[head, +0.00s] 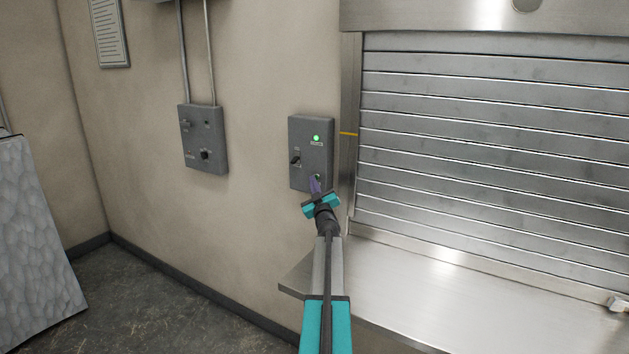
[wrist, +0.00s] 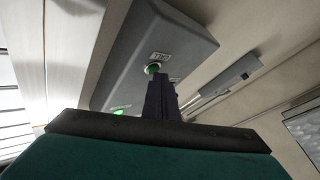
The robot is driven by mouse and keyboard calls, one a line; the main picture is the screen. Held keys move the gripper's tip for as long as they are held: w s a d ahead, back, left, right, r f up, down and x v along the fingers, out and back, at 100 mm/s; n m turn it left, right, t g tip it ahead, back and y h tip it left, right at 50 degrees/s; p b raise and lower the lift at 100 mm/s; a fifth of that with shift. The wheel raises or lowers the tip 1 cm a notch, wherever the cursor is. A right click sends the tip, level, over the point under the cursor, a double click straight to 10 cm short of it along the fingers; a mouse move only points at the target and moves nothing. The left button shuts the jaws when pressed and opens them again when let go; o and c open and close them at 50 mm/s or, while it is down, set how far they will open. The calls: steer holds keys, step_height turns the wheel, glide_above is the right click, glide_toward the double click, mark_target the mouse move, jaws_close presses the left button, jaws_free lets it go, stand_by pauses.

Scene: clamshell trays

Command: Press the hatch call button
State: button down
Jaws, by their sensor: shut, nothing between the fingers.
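The grey control panel (head: 297,131) is on the wall left of the steel hatch shutter (head: 480,120), which is down. It has a lit green lamp (head: 316,138) at top, a black switch (head: 295,161) and a small green button (head: 318,177) low down. In the wrist view the green button (wrist: 152,69) sits in a pale ring beside a small label. My gripper (head: 315,187) is shut, with its dark purple fingertips at the panel's lower part. The fingertips (wrist: 162,80) overlap the button's edge in the wrist view; I cannot tell whether they touch it.
A second grey box (head: 205,140) with conduits is on the wall to the left. A steel counter (head: 420,290) juts out below the shutter, right of my arm. A textured pale panel (head: 35,235) stands at far left. The floor (head: 150,300) between is clear.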

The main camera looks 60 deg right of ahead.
steer(key=shift+a, duration=0.15)
steer(key=shift+a+b, duration=0.35)
steer(key=shift+a, duration=0.3)
steer(key=shift+a+f, duration=0.1)
steer(key=a+b, duration=0.2)
steer(key=a, duration=0.2)
steer(key=shift+a, duration=0.4)
stand_by(0.4)
stand_by(0.6)
